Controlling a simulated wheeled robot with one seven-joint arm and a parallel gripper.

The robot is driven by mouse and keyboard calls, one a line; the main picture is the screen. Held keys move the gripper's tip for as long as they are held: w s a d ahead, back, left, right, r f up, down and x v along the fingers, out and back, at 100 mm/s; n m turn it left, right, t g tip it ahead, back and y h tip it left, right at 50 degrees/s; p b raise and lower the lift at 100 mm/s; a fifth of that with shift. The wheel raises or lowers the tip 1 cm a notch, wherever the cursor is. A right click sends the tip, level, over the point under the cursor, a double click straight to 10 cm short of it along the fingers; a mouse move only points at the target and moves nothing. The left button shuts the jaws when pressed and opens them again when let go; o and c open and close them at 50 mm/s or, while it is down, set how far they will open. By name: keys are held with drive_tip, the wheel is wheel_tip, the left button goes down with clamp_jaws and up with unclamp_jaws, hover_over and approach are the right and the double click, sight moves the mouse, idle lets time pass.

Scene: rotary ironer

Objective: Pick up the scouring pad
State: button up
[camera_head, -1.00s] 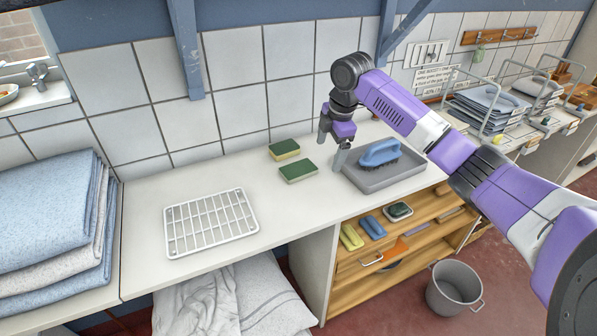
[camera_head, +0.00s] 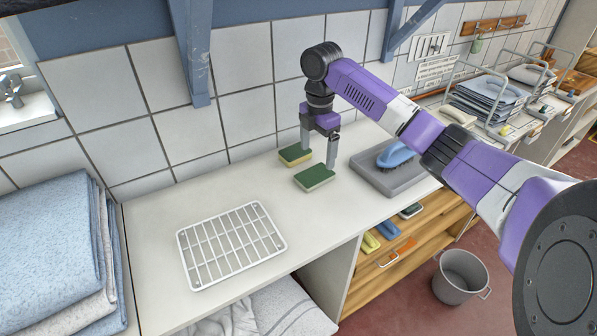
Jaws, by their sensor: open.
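Two scouring pads lie on the white counter, each with a green top on a yellowish sponge. The rear pad (camera_head: 294,155) is nearer the tiled wall; the front pad (camera_head: 314,178) lies a little to its right and closer to me. My gripper (camera_head: 319,158) points down above the pads with its jaws open. One finger overlaps the right end of the rear pad in the picture, the other is just behind the front pad. I cannot tell whether either finger touches a pad.
A white wire rack (camera_head: 231,245) lies left on the counter (camera_head: 160,221). A grey tray (camera_head: 385,181) with a blue brush (camera_head: 396,154) stands right of the pads. Folded towels (camera_head: 50,245) are at far left. A grey bucket (camera_head: 461,277) stands on the floor.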

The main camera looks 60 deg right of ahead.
sight(315, 174)
drive_tip(key=shift+w+f, duration=0.15)
drive_tip(key=shift+w, duration=0.2)
drive_tip(key=shift+w+f, duration=0.1)
drive_tip(key=shift+f, duration=0.2)
drive_tip(key=shift+s+f+p, duration=0.15)
drive_tip(key=shift+f+p, duration=0.25)
drive_tip(key=shift+f, duration=1.35)
drive_tip(key=shift+s+f+p, duration=0.15)
drive_tip(key=shift+f+p, duration=0.2)
drive_tip(key=shift+f, duration=1.35)
drive_tip(key=c, duration=1.4)
drive_tip(key=shift+r, duration=0.15)
wheel_tip(315, 174, up, 20)
drive_tip(key=shift+b, duration=0.45)
